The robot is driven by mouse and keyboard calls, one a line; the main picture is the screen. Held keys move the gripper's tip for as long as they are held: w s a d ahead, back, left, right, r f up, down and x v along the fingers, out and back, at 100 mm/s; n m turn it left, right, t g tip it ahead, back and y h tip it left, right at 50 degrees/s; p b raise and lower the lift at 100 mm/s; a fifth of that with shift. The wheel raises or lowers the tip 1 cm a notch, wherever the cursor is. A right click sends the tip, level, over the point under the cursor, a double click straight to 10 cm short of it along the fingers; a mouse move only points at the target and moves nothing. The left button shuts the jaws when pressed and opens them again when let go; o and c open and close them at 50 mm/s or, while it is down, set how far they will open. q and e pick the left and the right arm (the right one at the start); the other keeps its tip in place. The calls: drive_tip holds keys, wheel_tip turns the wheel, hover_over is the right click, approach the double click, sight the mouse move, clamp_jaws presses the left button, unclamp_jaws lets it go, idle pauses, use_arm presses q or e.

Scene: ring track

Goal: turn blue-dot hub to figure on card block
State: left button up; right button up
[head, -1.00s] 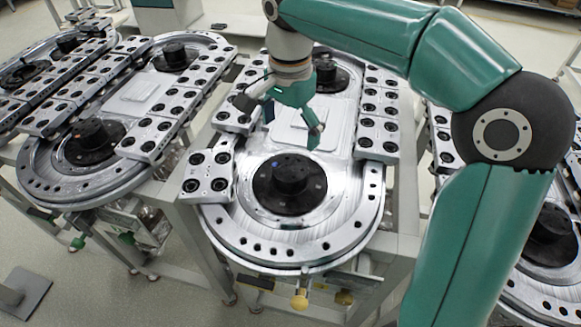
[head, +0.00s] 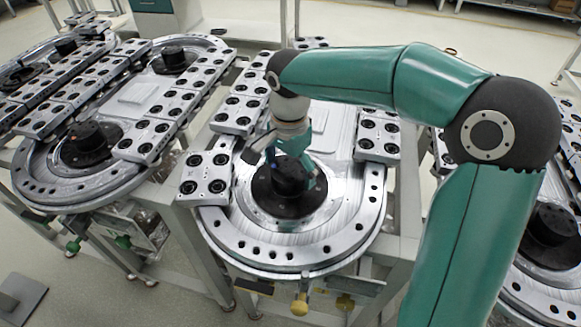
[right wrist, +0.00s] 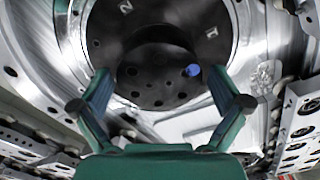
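The hub with the blue dot is a black raised knob on a dark round plate (head: 290,205) at the near end of the middle ring track. In the right wrist view, the blue dot (right wrist: 192,70) sits on the hub (right wrist: 155,85), right of its middle. White figures 2 and 1 show on the plate (right wrist: 165,20) around it. My right gripper (head: 292,180) points down at the hub. Its two fingers (right wrist: 158,82) are apart, one on each side of the hub; contact cannot be told. I cannot make out a card on any block. My left gripper is not in view.
Silver blocks with black round holes line the track, including one at the near left (head: 205,180) and one at the right (head: 378,135). A similar track (head: 60,185) stands to the left, another (head: 540,285) to the right.

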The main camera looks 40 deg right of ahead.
drive_tip(key=c, duration=0.8)
drive_tip(key=shift+d, duration=0.1)
drive_tip(key=shift+c, duration=0.4)
